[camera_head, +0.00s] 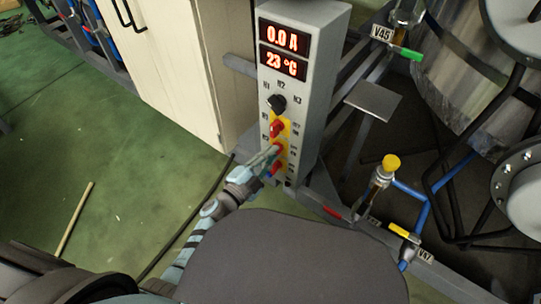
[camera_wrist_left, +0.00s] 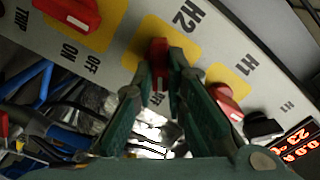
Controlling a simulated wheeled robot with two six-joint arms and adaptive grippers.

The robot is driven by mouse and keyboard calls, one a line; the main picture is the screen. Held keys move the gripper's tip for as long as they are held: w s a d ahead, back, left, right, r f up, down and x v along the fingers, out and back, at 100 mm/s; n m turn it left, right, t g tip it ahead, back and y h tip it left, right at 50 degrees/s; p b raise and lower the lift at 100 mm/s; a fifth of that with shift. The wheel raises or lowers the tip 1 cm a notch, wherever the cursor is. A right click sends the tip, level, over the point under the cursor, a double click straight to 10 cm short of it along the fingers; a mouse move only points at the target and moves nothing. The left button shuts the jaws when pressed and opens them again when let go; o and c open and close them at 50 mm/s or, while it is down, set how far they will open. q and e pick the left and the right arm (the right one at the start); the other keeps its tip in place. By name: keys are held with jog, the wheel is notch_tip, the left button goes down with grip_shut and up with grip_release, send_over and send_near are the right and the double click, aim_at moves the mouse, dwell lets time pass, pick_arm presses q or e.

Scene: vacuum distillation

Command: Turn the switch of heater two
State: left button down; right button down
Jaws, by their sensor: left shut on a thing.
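The grey control box (camera_head: 303,130) stands upright in the head view, with a column of knobs on its front. My left gripper (camera_head: 273,151) reaches it from the lower left. In the left wrist view, the fingers (camera_wrist_left: 160,82) are shut on a red switch (camera_wrist_left: 158,52) on a yellow patch, beside the label H2 (camera_wrist_left: 186,17). The fingers hide part of this switch, so its exact setting is hard to tell. My right gripper is not in view.
Another red knob (camera_head: 276,127) and a black knob (camera_head: 276,103) sit above the gripped switch. A red knob (camera_wrist_left: 70,12) near TRIP, ON and OFF lies on its other side. The display (camera_head: 283,50) reads 0.0 A and 23 °C. Pipes and valves (camera_head: 381,172) stand right.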

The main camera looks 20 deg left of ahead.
pick_arm(q)
jog(key=shift+f+m+b, duration=0.15)
jog(key=shift+m+b, duration=0.1)
jog(key=shift+m, duration=1.4)
jog(key=shift+f+m+b, duration=0.1)
jog(key=shift+m+b, duration=0.15)
jog(key=shift+m, duration=1.4)
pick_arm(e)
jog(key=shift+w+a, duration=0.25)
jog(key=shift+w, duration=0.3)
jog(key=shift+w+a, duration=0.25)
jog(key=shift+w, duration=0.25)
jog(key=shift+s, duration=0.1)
pick_arm(q)
jog(key=c, duration=1.6)
grip_release()
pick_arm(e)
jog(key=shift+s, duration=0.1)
